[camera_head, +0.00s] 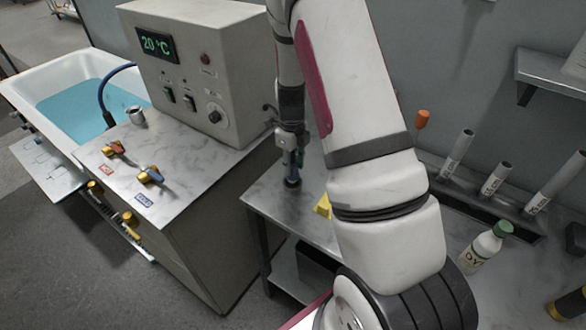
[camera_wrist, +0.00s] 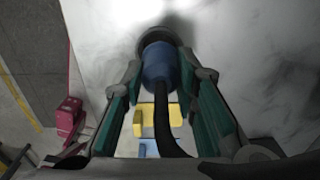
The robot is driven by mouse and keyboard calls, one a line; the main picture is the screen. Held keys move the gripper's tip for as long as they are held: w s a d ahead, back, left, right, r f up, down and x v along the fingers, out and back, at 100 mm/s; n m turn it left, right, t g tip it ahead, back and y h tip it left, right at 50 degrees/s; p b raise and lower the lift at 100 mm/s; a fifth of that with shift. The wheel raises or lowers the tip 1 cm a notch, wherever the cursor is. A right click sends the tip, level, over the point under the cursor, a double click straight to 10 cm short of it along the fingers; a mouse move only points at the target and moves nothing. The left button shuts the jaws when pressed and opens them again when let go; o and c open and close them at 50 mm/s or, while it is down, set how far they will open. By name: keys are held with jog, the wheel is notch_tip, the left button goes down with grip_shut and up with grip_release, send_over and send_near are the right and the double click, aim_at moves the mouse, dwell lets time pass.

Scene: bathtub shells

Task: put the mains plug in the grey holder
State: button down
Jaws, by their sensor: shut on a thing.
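The mains plug (camera_wrist: 158,65) is a blue cylinder with a black cable running back toward the wrist camera. It sits between the green-padded fingers of my gripper (camera_wrist: 158,78), which is shut on it. In the head view my gripper (camera_head: 291,160) points down over the lower marble-topped table, with the dark end of the plug (camera_head: 292,182) below it, at or close to the tabletop; I cannot tell if it touches. A dark grey rim shows around the plug's far end; I cannot tell if it belongs to the plug or a holder. A small grey cup (camera_head: 136,114), possibly the grey holder, stands on the control cabinet's marble ledge.
A yellow block (camera_head: 323,206) lies near my gripper and shows in the wrist view (camera_wrist: 158,116). The control box (camera_head: 205,70) stands close on the left. Grey tubes (camera_head: 495,178) and a green-capped bottle (camera_head: 484,250) stand on the right. My arm hides the middle.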

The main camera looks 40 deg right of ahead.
jog(key=shift+f, duration=1.1)
jog(key=shift+f, duration=0.15)
jog(key=c, duration=1.3)
grip_release()
